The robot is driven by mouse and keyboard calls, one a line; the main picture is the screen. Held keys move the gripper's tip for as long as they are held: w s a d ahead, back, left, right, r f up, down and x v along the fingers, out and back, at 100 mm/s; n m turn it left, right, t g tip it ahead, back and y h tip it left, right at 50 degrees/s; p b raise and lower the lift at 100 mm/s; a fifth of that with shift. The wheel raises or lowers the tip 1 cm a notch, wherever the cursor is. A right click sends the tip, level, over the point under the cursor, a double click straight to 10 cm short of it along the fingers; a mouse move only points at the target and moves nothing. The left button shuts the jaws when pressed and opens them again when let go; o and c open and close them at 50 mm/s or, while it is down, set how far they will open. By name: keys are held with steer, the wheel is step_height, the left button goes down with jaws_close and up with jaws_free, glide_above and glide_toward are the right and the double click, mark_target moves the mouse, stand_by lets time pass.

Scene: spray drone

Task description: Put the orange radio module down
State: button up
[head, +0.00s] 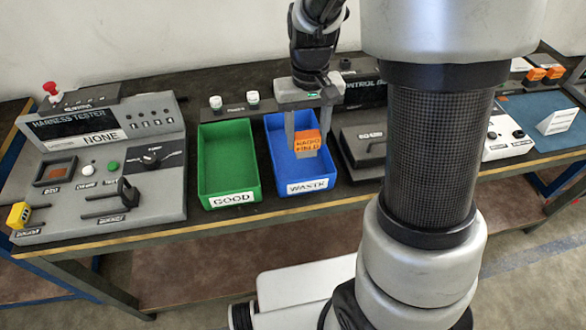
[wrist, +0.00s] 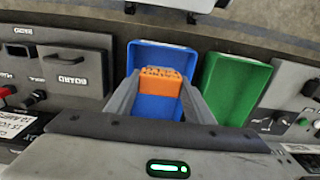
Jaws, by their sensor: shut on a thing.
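The orange radio module (head: 307,143) is a small block with dark lettering, held between the fingers of my gripper (head: 306,140). In the head view it appears over the blue bin (head: 273,124) labelled WASTE. In the wrist view the module (wrist: 160,80) sits between the two grey fingertips of my gripper (wrist: 160,88), with the blue bin (wrist: 178,58) behind it. My gripper is shut on the module. I cannot tell whether the module touches the bin floor.
The green bin (head: 229,171) labelled GOOD stands left of the blue one and looks empty. A harness tester (head: 100,165) is at the far left. A grey box-like device (head: 362,146) stands right of the blue bin. More orange blocks (head: 545,74) lie at the far right.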

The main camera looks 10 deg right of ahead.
steer(key=shift+s+a+f+b, duration=0.15)
steer(key=shift+f+b, duration=0.15)
steer(key=shift+f, duration=0.1)
steer(key=shift+s+f, duration=0.15)
steer(key=shift+f, duration=0.2)
step_height(320, 180, down, 9)
steer(key=shift+r+b, duration=0.1)
steer(key=shift+b, duration=0.55)
steer(key=o, duration=1.4)
